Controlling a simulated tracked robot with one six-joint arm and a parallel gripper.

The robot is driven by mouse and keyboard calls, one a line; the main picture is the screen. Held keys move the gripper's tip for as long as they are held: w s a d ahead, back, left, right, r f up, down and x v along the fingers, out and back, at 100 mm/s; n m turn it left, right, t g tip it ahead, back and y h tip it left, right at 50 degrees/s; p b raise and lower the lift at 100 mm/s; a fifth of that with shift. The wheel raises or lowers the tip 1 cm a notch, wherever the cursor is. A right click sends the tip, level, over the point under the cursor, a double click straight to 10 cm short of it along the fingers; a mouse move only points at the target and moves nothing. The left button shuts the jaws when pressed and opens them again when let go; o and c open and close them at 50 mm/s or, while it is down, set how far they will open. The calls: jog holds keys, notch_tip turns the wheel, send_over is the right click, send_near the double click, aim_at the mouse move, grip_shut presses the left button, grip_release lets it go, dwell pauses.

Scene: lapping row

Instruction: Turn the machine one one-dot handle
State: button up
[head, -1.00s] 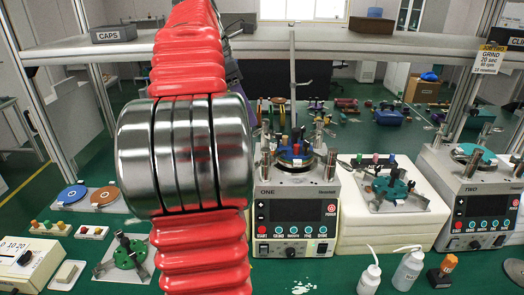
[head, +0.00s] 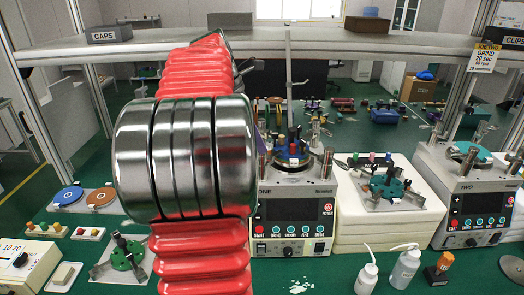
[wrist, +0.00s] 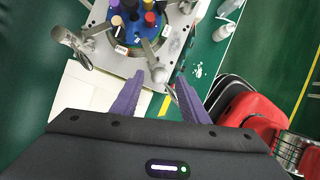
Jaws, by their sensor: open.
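Machine one (head: 295,225), a white unit with a dark panel, stands mid-table in the head view, its left edge behind my arm. On top is a round blue plate with coloured posts, which fills the top of the wrist view (wrist: 137,38). Metal handle-like arms surround it; one ends in a rounded knob at left (wrist: 62,36), another in a knob near my fingers (wrist: 158,74). Small white tags show, but I cannot tell which handle has one dot. My gripper (wrist: 158,100) has two purple fingers spread apart, empty, beside the machine's near edge. The head view does not show the fingers clearly.
Machine two (head: 474,205) stands at right. A white block (head: 385,225) with a teal fixture sits between the machines. A shelf (head: 340,40) spans above.

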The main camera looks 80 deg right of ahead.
jog(key=shift+x, duration=2.3)
jog(key=shift+c, duration=0.6)
jog(key=shift+a, duration=0.1)
grip_shut()
